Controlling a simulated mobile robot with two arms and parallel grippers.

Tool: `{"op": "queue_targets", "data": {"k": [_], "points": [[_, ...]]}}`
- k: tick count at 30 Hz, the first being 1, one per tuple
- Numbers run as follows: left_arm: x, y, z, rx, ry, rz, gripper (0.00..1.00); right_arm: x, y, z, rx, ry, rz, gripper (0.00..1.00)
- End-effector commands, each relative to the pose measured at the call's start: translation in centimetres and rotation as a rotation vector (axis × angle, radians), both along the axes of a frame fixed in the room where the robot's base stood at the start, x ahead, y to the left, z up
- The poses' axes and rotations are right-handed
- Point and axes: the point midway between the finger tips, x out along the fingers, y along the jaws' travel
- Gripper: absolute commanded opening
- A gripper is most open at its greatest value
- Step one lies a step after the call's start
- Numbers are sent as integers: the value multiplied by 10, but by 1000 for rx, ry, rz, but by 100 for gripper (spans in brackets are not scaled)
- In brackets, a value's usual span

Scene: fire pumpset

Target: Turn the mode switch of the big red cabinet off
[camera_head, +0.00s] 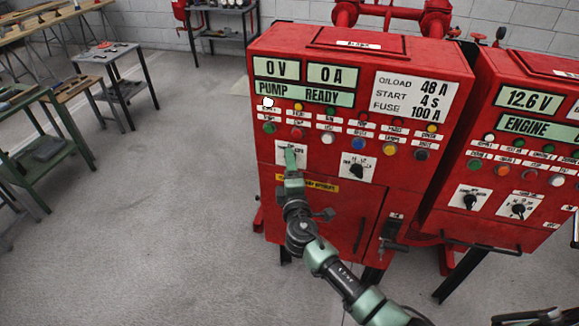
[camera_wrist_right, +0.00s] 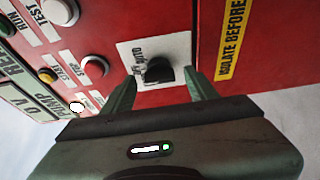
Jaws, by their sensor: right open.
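The big red cabinet (camera_head: 325,210) stands in the middle of the head view, with "PUMP READY" on its display. Its mode switch (camera_wrist_right: 158,70) is a black knob on a white plate (camera_wrist_right: 180,46) marked "AUTO" in the right wrist view. In the head view my right gripper (camera_head: 290,150) is in front of that plate and hides the knob. In the right wrist view my right gripper (camera_wrist_right: 163,82) is open, one finger on each side of the knob. I cannot tell whether the fingers touch it.
A second black rotary switch (camera_head: 357,171) sits just right of the mode switch. Rows of coloured buttons and lamps (camera_head: 328,138) lie above. Another red cabinet (camera_head: 500,225) stands close on the right. Workbenches (camera_head: 40,160) are at the left, with clear floor between.

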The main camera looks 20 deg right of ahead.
Motion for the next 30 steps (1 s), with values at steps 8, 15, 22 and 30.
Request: {"op": "queue_targets", "data": {"k": [8, 15, 22, 30], "points": [[0, 0, -12, 0, 0, 1, 0, -40, 8, -4, 1, 2, 1, 58], [0, 0, -19, 0, 0, 1, 0, -70, 14, -3, 0, 2, 0, 58], [0, 0, -19, 0, 1, 1, 0, -75, 15, -1, -1, 2, 0, 58], [-1, 0, -19, 0, 1, 1, 0, -75, 15, -1, -1, 2, 0, 58]]}}
